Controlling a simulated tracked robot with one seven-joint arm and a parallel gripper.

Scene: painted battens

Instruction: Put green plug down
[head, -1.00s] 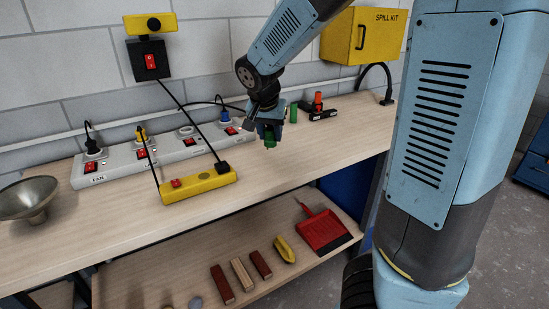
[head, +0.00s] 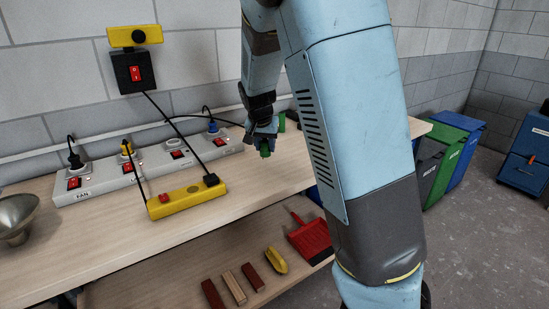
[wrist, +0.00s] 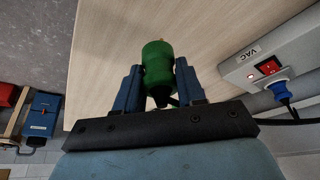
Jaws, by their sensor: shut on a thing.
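The green plug (wrist: 158,70) is between the two blue fingers of my gripper (wrist: 160,85) in the wrist view, with a pale metal tip at its far end. My gripper is shut on it. In the head view my gripper (head: 264,143) holds the green plug (head: 265,151) over the wooden bench top (head: 100,225), right of the power strips. I cannot tell whether the plug touches the bench. My own arm covers the right part of the bench in the head view.
A white power strip (head: 104,190) with switches and plugs lies along the wall; its VAC end (wrist: 252,72) is right of my gripper. A yellow strip (head: 187,199) lies in front. A metal funnel (head: 15,218) stands left. A lower shelf holds battens and a red dustpan (head: 310,238).

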